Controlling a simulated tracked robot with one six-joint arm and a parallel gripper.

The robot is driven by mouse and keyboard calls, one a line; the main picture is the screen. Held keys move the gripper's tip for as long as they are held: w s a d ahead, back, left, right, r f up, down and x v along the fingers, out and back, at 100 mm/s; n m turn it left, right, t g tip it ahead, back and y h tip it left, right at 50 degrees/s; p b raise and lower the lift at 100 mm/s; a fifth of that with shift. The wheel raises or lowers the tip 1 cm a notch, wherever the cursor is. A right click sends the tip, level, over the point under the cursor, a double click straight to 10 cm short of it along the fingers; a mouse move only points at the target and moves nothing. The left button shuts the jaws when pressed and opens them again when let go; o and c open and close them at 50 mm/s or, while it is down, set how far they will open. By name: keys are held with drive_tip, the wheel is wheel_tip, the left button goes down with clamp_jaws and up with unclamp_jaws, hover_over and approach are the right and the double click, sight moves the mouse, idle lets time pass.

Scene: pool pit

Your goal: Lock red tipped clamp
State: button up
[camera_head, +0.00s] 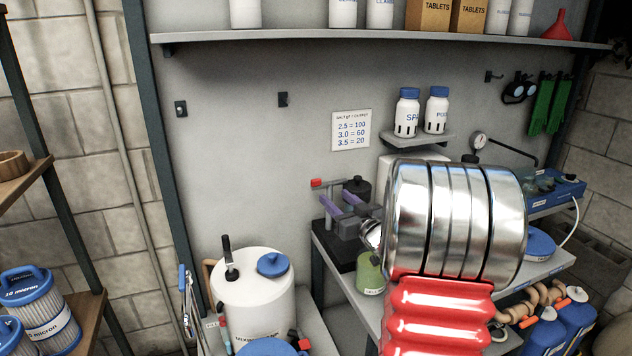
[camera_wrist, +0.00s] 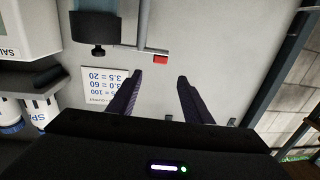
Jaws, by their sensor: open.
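The clamp's red tip (camera_head: 316,183) shows in the head view at the end of a thin bar, left of a dark cylinder (camera_head: 357,189), above the dark bench corner. In the wrist view, which is upside down, the red tip (camera_wrist: 160,59) lies just beyond the fingertips, near a grey bar (camera_wrist: 143,38). My gripper (camera_head: 323,208) has purple fingers and is just below the red tip in the head view. In the wrist view my gripper (camera_wrist: 159,77) is open and empty, with the tip apart from both fingers. The rest of the clamp is partly hidden by my arm.
A white drum (camera_head: 253,300) with a blue cap stands at the lower left. A green container (camera_head: 371,272) is under my gripper. A small shelf (camera_head: 417,140) holds two white bottles. A paper sign (camera_head: 351,130) is on the wall behind.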

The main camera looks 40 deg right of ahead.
sight(317, 181)
drive_tip(key=w, duration=0.4)
drive_tip(key=w+d, duration=0.1)
drive_tip(key=w, duration=0.4)
drive_tip(key=w+d, duration=0.1)
drive_tip(key=w, duration=0.3)
drive_tip(key=shift+w+d, duration=0.2)
drive_tip(key=shift+d, duration=0.05)
drive_tip(key=c, duration=1.1)
drive_tip(key=shift+o, duration=0.2)
drive_tip(key=shift+w+m+h, duration=0.25)
drive_tip(key=shift+m+h, duration=0.35)
drive_tip(key=shift+h, duration=0.3)
drive_tip(key=shift+d, duration=0.1)
drive_tip(key=o, duration=1.1)
drive_tip(key=shift+c, duration=0.2)
drive_tip(key=shift+s, duration=0.1)
drive_tip(key=v, duration=1.3)
drive_tip(key=shift+s+a, duration=0.2)
drive_tip(key=shift+s, duration=0.1)
